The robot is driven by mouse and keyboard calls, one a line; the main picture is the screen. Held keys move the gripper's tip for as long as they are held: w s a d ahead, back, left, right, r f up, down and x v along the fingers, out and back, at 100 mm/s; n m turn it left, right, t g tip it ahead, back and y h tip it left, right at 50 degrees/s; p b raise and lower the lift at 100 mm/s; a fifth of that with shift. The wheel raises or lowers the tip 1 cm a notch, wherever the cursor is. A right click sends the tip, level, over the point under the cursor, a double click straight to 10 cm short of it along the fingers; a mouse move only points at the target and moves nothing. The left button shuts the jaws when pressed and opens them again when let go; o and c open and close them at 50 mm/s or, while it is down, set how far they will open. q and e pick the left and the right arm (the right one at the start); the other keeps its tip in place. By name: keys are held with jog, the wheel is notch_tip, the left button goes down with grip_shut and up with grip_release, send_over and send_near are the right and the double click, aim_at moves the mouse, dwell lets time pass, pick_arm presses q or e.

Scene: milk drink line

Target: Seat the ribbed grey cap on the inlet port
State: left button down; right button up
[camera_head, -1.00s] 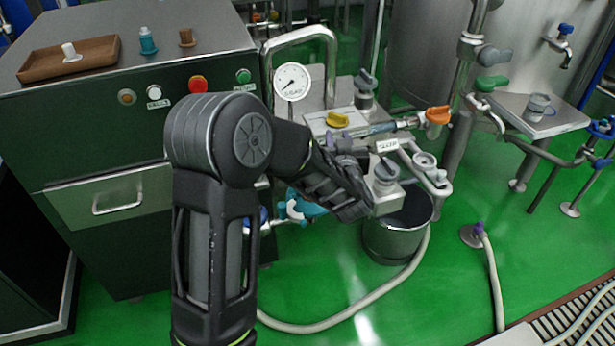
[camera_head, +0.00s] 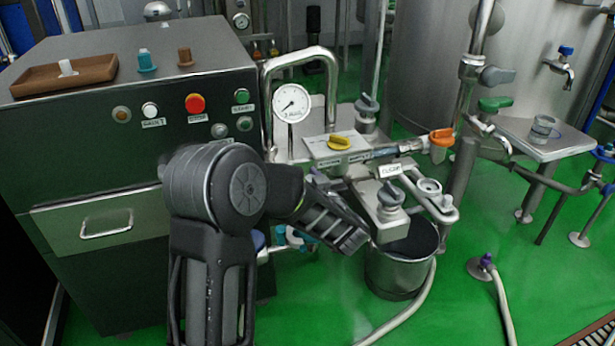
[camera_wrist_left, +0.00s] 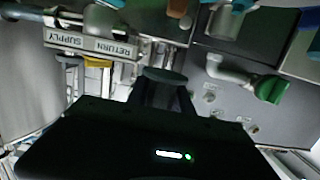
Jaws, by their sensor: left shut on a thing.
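My left gripper (camera_wrist_left: 165,92) is shut on a dark grey round cap (camera_wrist_left: 165,75), seen between its fingers in the left wrist view. The cap's ribs are too dark to make out. In the head view my left arm comes up from the bottom and bends right, ending in front of the pipework left of the steel bucket; its fingers and the cap are hidden there. The inlet port cannot be told for sure in either view. In the wrist view the cap is apart from the pipes behind it. My right gripper is not in view.
A dark cabinet (camera_head: 80,160) at left carries a brown tray (camera_head: 100,75), a teal cap (camera_head: 146,62) and a brown cap (camera_head: 185,57). A gauge (camera_head: 291,103), yellow valve handle (camera_head: 338,143), orange valve handle (camera_head: 441,138) and bucket (camera_head: 398,270) crowd the middle.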

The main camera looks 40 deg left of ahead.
pick_arm(q)
notch_tip(320, 180, down, 6)
jog(key=b, duration=0.5)
jog(key=shift+f, duration=0.25)
jog(key=shift+f+b, duration=0.7)
jog(key=shift+f, duration=0.15)
jog(key=shift+s+f+b, duration=0.1)
jog(key=shift+f+b, duration=0.3)
jog(key=shift+f, duration=0.4)
